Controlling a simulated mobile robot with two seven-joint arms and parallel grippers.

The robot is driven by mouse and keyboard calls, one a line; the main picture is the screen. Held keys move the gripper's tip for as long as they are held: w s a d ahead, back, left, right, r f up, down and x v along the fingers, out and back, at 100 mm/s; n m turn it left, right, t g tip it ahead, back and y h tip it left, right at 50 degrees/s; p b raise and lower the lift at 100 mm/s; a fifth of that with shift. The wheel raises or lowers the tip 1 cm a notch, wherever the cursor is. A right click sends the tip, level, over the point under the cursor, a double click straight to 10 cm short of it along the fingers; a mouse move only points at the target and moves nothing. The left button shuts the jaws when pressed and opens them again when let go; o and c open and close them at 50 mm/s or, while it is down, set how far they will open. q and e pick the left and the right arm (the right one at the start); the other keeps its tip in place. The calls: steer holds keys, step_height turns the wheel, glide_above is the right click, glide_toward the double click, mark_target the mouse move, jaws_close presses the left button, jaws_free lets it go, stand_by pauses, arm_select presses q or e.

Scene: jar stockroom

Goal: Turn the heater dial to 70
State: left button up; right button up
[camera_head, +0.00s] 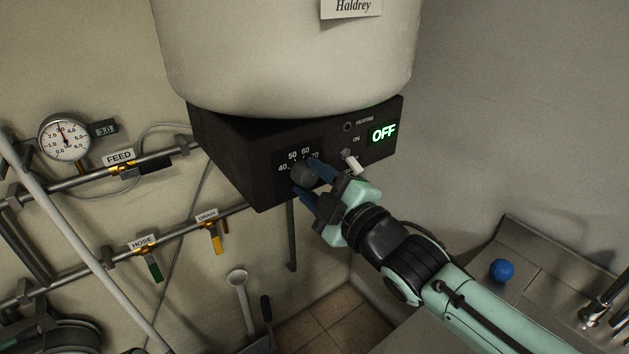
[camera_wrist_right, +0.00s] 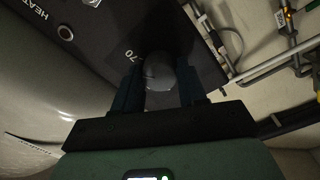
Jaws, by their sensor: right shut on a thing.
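The heater dial is a round dark knob (camera_head: 304,175) on the front of the black control box (camera_head: 237,160) under the cream tank. White numbers 40, 50, 60 and 70 show around its upper side. My right gripper (camera_head: 311,181) is shut on the dial, with one blue finger on each side. In the right wrist view the dial (camera_wrist_right: 159,74) sits between the fingers, with the number 70 beside it. The dial's pointer and the lower scale are hidden or too dark to read. The display (camera_head: 383,133) reads OFF in green. My left gripper is not in view.
A white switch lever (camera_head: 352,161) marked ON sits close to the right gripper. Pipes with FEED, HOSE and DRAIN tags (camera_head: 207,215) and a gauge (camera_head: 65,137) are on the left wall. A blue ball (camera_head: 502,270) rests on the steel counter at right.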

steer(key=shift+m, duration=0.8)
steer(key=o, duration=1.1)
steer(key=shift+c, duration=0.2)
steer(key=shift+s, duration=0.1)
steer(key=shift+s+d, duration=0.2)
steer(key=shift+s, duration=0.05)
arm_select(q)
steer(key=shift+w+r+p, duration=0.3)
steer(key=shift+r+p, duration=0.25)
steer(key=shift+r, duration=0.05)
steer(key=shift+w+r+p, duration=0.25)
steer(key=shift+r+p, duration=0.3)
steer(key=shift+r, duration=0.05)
arm_select(e)
steer(key=v, duration=1.2)
steer(key=shift+s, duration=0.3)
